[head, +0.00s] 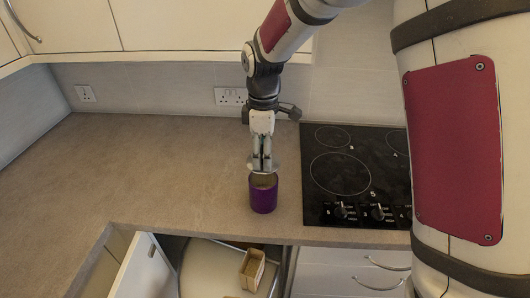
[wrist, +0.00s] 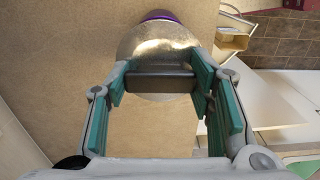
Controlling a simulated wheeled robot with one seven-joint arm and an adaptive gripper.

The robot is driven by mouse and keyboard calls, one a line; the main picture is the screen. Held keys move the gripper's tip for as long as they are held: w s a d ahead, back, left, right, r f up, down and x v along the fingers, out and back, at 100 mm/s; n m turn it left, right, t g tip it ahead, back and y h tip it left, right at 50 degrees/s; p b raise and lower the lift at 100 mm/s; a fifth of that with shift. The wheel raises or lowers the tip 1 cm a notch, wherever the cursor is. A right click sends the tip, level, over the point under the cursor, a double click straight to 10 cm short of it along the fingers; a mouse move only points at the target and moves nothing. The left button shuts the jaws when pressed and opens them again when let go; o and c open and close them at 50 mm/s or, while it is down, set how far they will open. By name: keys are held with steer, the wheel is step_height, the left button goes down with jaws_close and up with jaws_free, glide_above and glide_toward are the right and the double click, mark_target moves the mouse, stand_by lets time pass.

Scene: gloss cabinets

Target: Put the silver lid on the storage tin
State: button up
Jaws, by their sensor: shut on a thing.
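The storage tin is a purple cylinder (head: 263,197) standing upright on the counter, left of the hob. Its purple edge (wrist: 160,16) shows at the top of the wrist view. The silver lid (wrist: 160,42) is a round, shiny disc with a dark bar handle, and my gripper (wrist: 160,82) is shut on that handle. In the head view my gripper (head: 262,166) points down over the tin, with the lid (head: 251,167) at the fingertips, above the tin's top. The lid looks tilted and part of the tin's opening shows below it. The wrist view hides most of the tin behind the lid.
The black hob (head: 355,178) lies close to the right. Below the front edge, a cabinet door (head: 143,268) stands open, and a small open box (head: 252,269) sits inside on a round shelf. The counter (head: 160,165) to the left is clear.

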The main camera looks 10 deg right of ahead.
steer(key=shift+f, duration=0.1)
steer(key=shift+f+b, duration=0.55)
steer(key=shift+f, duration=1.65)
steer(key=shift+f, duration=0.7)
steer(key=o, duration=1.2)
steer(key=shift+o, duration=0.2)
steer(key=shift+r, duration=0.1)
step_height(320, 180, up, 12)
steer(key=shift+f, duration=0.1)
steer(key=shift+s, duration=0.1)
